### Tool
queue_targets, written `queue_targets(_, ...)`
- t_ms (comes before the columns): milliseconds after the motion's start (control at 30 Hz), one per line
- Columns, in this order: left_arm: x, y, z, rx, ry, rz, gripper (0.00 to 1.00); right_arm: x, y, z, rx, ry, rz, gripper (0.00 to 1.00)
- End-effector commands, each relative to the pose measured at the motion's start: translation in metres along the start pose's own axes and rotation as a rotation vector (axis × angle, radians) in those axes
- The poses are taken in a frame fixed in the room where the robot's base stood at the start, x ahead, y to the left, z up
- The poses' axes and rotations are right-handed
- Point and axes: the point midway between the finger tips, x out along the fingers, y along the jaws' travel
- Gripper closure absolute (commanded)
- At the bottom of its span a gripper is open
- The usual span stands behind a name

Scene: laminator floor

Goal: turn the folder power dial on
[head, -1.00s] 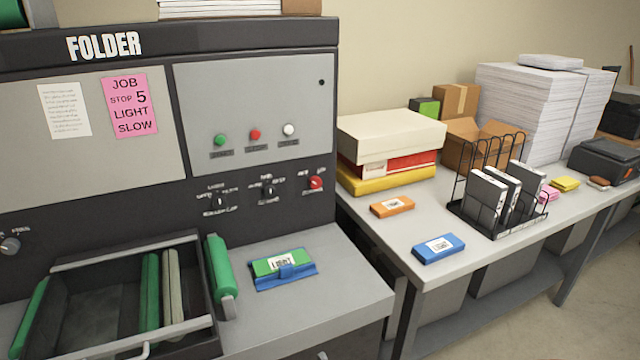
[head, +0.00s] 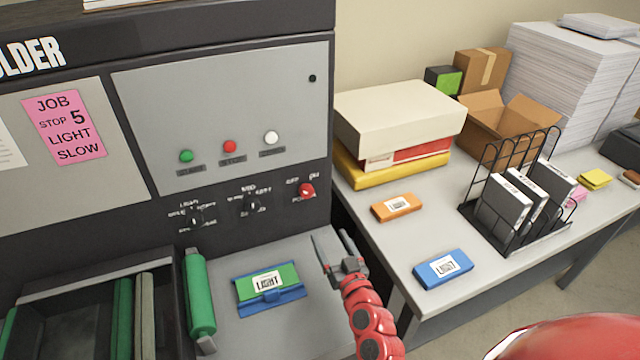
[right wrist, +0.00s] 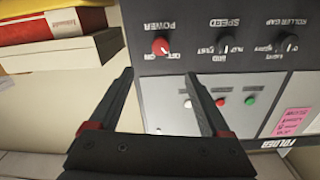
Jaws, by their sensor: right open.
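The power dial (head: 307,191) is a small red knob at the right end of the folder's (head: 225,110) dark control strip, with OFF and ON lettering by it. Which mark it points at is too small to tell. My right gripper (head: 334,243) is open and empty, below and a little right of the dial, in front of the panel. In the right wrist view, which shows the panel upside down, the dial (right wrist: 160,46) lies beyond the gap between the open fingertips (right wrist: 160,75), apart from them. My left gripper is not in view.
Two dark dials (head: 250,205) sit left of the power dial. Green, red and white buttons (head: 229,147) are above. A green-and-blue packet (head: 269,287) and a green roller (head: 199,290) lie on the folder's ledge. The table at right holds boxes (head: 400,115), packets and a wire rack (head: 525,238).

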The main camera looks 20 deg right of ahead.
Motion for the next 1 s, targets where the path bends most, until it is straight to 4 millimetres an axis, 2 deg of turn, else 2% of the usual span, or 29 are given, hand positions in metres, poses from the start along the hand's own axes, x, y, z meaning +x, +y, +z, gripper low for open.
queue_targets(167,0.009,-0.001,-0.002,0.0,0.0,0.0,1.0,0.023,0.0,-0.004,-0.001,0.003,0.001,0.18)
queue_targets(333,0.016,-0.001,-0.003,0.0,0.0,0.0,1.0,0.059,0.0,-0.003,0.001,0.0,0.0,0.18)
queue_targets(700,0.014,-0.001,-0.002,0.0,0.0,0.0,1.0,0.134,0.002,0.0,0.0,0.003,0.003,0.18)
queue_targets(833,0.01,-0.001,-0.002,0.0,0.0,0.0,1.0,0.153,0.002,0.0,-0.001,0.003,0.002,0.18)
queue_targets(1000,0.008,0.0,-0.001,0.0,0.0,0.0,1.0,0.167,0.002,-0.001,-0.001,0.004,0.003,0.18)
